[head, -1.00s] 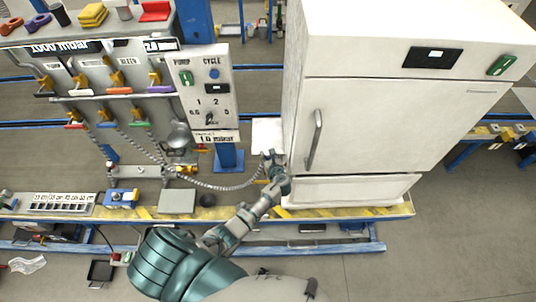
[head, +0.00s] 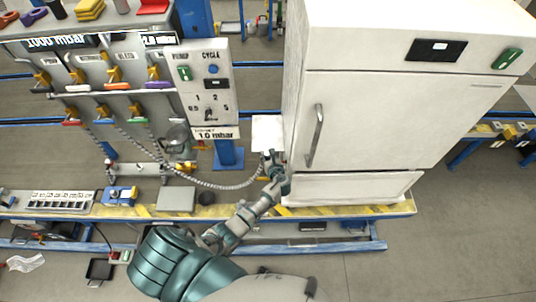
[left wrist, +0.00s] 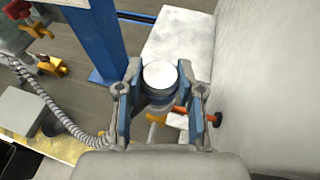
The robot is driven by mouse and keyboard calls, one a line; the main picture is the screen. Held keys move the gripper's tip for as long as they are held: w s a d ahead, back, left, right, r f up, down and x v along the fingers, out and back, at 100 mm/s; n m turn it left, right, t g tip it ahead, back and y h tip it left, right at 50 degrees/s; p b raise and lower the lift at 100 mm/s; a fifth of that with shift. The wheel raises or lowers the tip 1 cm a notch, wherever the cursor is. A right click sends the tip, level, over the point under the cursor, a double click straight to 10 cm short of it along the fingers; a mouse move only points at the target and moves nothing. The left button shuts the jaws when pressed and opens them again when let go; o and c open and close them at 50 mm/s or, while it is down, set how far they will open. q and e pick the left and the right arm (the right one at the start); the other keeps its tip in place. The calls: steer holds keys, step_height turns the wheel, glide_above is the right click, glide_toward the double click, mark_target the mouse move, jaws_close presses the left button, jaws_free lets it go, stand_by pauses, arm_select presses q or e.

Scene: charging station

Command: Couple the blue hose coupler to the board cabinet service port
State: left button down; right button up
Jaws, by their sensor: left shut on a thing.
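My left gripper (head: 272,163) is low beside the left side of the white cabinet (head: 385,120). In the left wrist view its two fingers (left wrist: 162,104) are shut on the hose coupler (left wrist: 160,77), which shows a round pale end face and a dark bluish body. The grey ribbed hose (head: 215,184) sags from the station on the left to the gripper; it also shows in the left wrist view (left wrist: 62,115). I cannot make out the service port for certain. My right gripper is out of view.
A white box (head: 267,133) stands behind the gripper, left of the cabinet. The valve panel (head: 205,90) and a blue post (head: 228,154) are further left. A grey plate (head: 176,199) and blue device (head: 120,195) lie on the yellow-edged platform (head: 340,211).

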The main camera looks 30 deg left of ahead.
arm_select(q)
steer(key=shift+f, duration=0.15)
steer(key=c, duration=0.7)
jaws_free()
steer(key=shift+o, duration=0.2)
steer(key=v, duration=1.2)
steer(key=shift+w, duration=0.1)
